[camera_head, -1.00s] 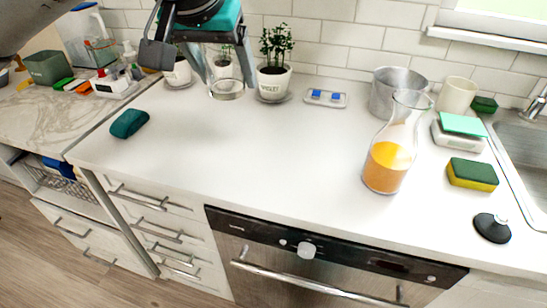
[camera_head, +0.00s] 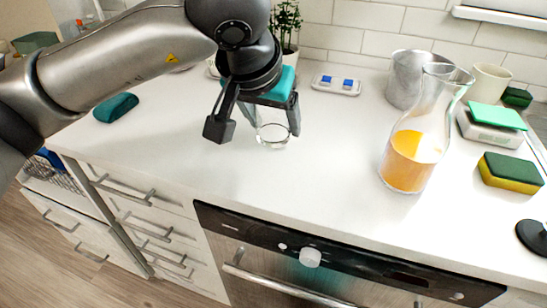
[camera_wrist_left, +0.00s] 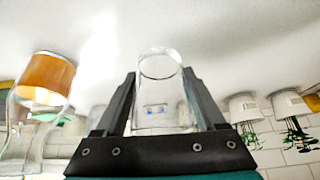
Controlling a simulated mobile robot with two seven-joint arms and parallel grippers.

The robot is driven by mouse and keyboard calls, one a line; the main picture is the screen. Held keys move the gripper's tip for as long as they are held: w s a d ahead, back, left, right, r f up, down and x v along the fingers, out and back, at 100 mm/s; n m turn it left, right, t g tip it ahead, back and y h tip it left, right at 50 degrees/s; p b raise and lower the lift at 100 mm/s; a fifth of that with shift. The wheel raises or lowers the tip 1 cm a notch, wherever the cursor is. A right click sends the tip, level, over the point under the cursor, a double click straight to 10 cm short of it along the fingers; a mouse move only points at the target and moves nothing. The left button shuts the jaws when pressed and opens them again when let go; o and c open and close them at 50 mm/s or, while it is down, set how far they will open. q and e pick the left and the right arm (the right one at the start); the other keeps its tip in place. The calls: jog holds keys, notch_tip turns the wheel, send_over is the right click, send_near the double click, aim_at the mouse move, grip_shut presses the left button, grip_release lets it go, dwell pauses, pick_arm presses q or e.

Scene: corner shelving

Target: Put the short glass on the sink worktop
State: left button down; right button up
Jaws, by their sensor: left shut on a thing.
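The short clear glass (camera_head: 272,134) is between the fingers of my left gripper (camera_head: 271,118), which is shut on it, over the white sink worktop (camera_head: 300,180). In the left wrist view the glass (camera_wrist_left: 158,95) stands between the two dark fingers of the left gripper (camera_wrist_left: 158,84), with its round base toward the white worktop surface (camera_wrist_left: 225,45). I cannot tell whether the base touches the worktop. The worktop around the glass is bare. My right gripper is not in view.
A glass carafe with orange juice (camera_head: 411,158) stands to the right, before a metal pot (camera_head: 404,80). A sponge (camera_head: 510,172), a scale (camera_head: 492,128) and a cream mug (camera_head: 489,83) are farther right. A teal sponge (camera_head: 116,107) lies at left. The worktop's front middle is clear.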

aim_at(277, 162)
pick_arm(q)
notch_tip(277, 162, down, 7)
jog(key=shift+r+b, duration=0.2)
jog(key=shift+b, duration=0.45)
jog(key=shift+f, duration=0.1)
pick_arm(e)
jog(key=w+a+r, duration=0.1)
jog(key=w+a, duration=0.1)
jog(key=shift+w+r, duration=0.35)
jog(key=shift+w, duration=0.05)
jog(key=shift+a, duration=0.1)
pick_arm(q)
jog(key=shift+f, duration=0.15)
grip_release()
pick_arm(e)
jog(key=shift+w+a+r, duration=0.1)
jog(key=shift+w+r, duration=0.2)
pick_arm(q)
jog(key=p+v, duration=0.2)
jog(key=v, duration=1)
jog(key=shift+p, duration=0.35)
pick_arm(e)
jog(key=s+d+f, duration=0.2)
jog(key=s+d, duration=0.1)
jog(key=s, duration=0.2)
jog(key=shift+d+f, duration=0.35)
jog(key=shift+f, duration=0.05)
